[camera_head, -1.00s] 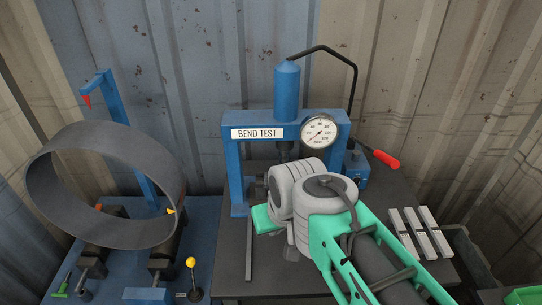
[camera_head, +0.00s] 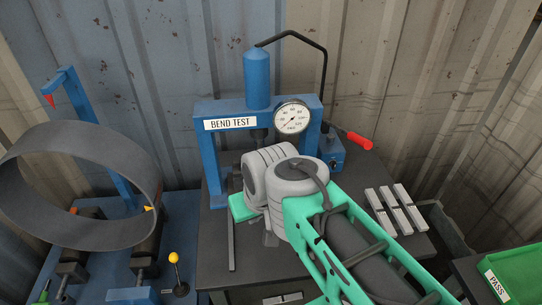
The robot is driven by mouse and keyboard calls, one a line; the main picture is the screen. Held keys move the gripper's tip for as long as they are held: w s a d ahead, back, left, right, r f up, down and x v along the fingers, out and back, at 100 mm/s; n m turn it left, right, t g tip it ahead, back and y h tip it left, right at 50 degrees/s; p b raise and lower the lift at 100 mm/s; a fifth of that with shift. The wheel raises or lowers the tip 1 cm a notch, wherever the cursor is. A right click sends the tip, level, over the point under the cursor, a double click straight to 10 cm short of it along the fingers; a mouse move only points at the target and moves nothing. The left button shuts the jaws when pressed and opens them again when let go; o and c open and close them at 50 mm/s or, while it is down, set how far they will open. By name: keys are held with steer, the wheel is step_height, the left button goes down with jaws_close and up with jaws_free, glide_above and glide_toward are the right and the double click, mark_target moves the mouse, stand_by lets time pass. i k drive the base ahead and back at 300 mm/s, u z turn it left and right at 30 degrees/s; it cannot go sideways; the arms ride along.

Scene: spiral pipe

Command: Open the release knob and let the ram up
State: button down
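The blue bend-test press (camera_head: 211,160) stands on a dark table against the corrugated wall, with a blue cylinder (camera_head: 257,80) on top. Its dark ram (camera_head: 261,135) shows below the crossbeam; its lower end is hidden behind my arm. A round dial gauge (camera_head: 292,117) is on the beam's right end. A blue pump block (camera_head: 332,152) with a red-gripped lever (camera_head: 358,140) sits right of the press, joined by a black hose. A small dark spot on the block may be the release knob; it is too small to tell. My arm's grey wrist covers the press front, and my gripper's fingers are hidden.
Several light metal bars (camera_head: 396,209) lie on the table right of my arm. A green tray (camera_head: 521,273) marked PASS is at the lower right. At left, a blue stand holds a large grey ring (camera_head: 20,215) above rollers, with a yellow-knobbed lever (camera_head: 174,258).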

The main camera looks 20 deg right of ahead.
mark_target(333, 164)
steer(key=z, duration=0.45)
steer(key=k, duration=1.1)
steer(key=u, duration=0.5)
steer(key=i, duration=0.65)
steer(key=u, duration=0.4)
